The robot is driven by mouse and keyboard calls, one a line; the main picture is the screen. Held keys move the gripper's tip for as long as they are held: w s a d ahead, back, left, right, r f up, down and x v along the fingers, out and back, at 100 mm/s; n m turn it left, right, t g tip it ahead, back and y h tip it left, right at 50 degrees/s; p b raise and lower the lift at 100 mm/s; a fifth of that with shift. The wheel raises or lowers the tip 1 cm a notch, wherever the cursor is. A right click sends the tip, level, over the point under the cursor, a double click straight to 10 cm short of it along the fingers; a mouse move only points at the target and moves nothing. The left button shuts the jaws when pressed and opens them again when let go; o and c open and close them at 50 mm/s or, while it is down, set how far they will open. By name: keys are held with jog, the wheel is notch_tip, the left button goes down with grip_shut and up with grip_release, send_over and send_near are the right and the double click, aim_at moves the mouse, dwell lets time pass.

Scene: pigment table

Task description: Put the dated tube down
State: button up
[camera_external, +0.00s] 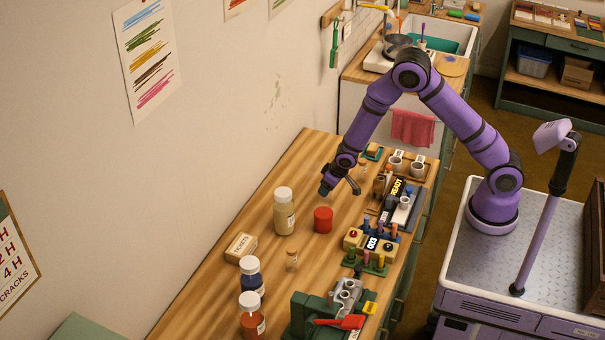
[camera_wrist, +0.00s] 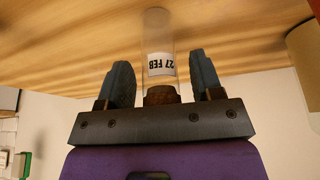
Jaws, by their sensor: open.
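The dated tube (camera_wrist: 160,45) is clear glass with a dark cork and a white label reading "27 FEB". In the wrist view it is between the two fingers of my gripper (camera_wrist: 161,82), cork end toward the palm, with a gap on each side. The fingers are open. The tube's far end is against the wood of the table (camera_wrist: 90,50); I cannot tell from this view alone whether it bears on it. In the external view my gripper (camera_external: 340,189) is low over the table (camera_external: 275,258), beyond the red pot, and I cannot make out the tube there.
A red pot (camera_external: 323,219) and a tall cream bottle (camera_external: 284,211) stand nearest my gripper. To the right are the READY device (camera_external: 397,188) and the 003 device (camera_external: 372,242). Bare wood lies left of the gripper.

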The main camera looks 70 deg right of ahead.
jog(key=s+d+f+v, duration=0.1)
jog(key=s+v, duration=0.1)
jog(key=v, duration=1)
jog(key=s+d+v, duration=0.2)
jog(key=v, duration=1)
jog(key=s+d+f+v, duration=0.1)
jog(key=s+v, duration=0.1)
jog(key=v, duration=1)
jog(key=s+d+r, duration=0.1)
jog(key=s+r, duration=0.2)
jog(key=s, duration=0.7)
jog(key=s+r+n, duration=0.1)
jog(key=s+r, duration=0.3)
jog(key=s, duration=0.5)
jog(key=shift+s+d+n+t+y, duration=0.3)
jog(key=shift+s+d+t, duration=0.05)
jog(key=shift+s+t, duration=0.05)
jog(key=shift+o, duration=0.5)
jog(key=shift+r, duration=0.1)
jog(key=shift+w, duration=0.15)
